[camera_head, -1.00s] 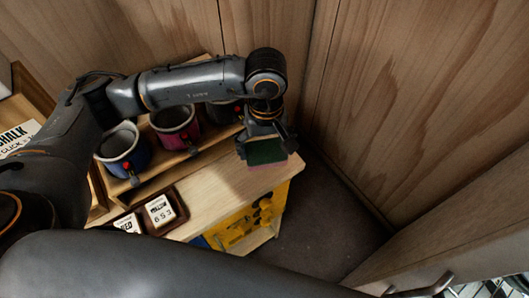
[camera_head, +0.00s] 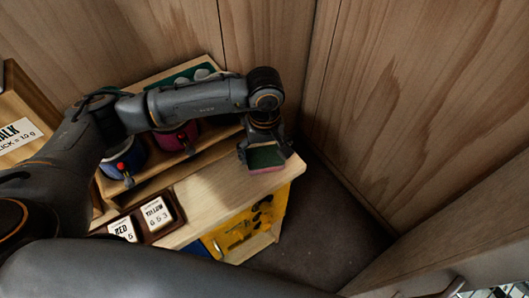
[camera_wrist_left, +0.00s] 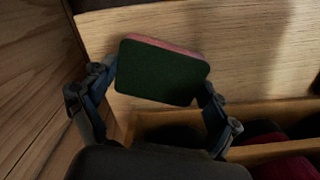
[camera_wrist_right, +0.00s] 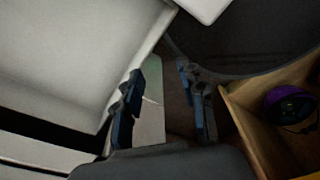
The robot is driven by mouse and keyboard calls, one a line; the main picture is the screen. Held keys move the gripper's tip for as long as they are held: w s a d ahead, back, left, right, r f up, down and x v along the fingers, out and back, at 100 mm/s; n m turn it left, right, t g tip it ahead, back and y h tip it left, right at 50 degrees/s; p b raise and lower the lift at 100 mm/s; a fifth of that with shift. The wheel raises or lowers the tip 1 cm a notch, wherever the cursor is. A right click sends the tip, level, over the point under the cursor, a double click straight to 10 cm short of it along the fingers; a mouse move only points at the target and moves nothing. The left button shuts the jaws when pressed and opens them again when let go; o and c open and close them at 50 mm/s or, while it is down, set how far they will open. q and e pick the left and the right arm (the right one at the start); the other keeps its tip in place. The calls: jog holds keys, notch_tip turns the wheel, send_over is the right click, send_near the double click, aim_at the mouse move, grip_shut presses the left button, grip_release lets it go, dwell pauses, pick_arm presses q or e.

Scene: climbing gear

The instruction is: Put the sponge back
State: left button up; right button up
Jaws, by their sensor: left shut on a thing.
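The sponge (camera_head: 265,158) has a dark green face and a pink layer. My left gripper (camera_head: 264,147) is shut on it and holds it over the right end of the wooden counter, near the back. In the left wrist view the sponge (camera_wrist_left: 163,72) sits between the two fingers of the left gripper (camera_wrist_left: 160,85), its green face towards the camera. I cannot tell whether the sponge touches the counter. My right gripper (camera_wrist_right: 165,95) shows in the right wrist view with its fingers apart and nothing between them.
The wooden counter (camera_head: 215,190) has a free top beside tiles marked with letters and numbers (camera_head: 157,214). Blue (camera_head: 122,165) and magenta (camera_head: 178,137) pots stand in the rack behind. Wooden walls (camera_head: 420,80) close off the back and right. A purple item (camera_wrist_right: 290,103) lies in a wooden box.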

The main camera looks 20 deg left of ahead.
aim_at(264, 156)
pick_arm(q)
jog(key=o, duration=0.8)
jog(key=shift+f, duration=0.15)
jog(key=shift+r, duration=0.25)
notch_tip(264, 156, up, 12)
jog(key=p, duration=0.4)
